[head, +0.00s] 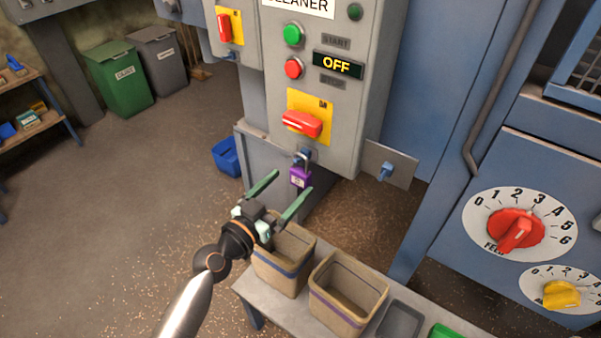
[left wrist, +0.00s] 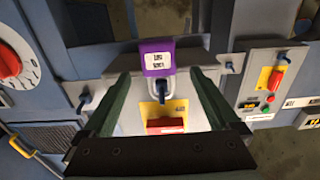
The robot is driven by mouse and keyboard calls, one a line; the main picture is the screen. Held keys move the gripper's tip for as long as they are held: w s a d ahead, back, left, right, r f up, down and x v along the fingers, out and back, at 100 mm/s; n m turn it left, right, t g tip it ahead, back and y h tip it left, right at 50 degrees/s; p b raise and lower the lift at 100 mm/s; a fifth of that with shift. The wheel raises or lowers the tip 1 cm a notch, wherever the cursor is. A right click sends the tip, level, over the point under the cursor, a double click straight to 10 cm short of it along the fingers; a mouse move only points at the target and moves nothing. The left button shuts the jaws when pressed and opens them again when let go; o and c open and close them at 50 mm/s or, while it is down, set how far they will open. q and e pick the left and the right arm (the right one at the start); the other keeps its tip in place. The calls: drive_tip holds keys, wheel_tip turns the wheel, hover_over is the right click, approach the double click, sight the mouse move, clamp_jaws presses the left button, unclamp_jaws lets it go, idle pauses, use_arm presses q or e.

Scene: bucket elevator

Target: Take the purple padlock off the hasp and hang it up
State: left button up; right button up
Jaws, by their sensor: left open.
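The purple padlock (head: 300,178) hangs by its shackle from the blue hasp (head: 304,155) below the red switch handle (head: 302,124) of the grey cabinet. My left gripper (head: 294,181) is open, its green fingers pointing up toward the padlock. In the left wrist view the padlock (left wrist: 158,60), with a white label, appears beyond and between the open fingertips (left wrist: 166,75); they do not appear shut on it. A blue hook (head: 386,171) sits on a grey plate (head: 401,172) right of the cabinet. My right gripper is not in view.
A low bench (head: 257,304) below carries two tan bins (head: 283,285) (head: 338,320) and a grey tray (head: 401,320). The cabinet display (head: 338,65) reads OFF. A blue machine with dials (head: 519,226) stands at right. Open floor (head: 150,200) lies left.

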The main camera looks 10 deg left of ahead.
sight(297, 175)
use_arm(q)
drive_tip(key=x, duration=0.3)
drive_tip(key=p+x, duration=0.1)
drive_tip(key=x, duration=0.1)
drive_tip(key=shift+w+d+r, duration=0.1)
drive_tip(key=shift+r, duration=0.15)
clamp_jaws()
idle(0.5)
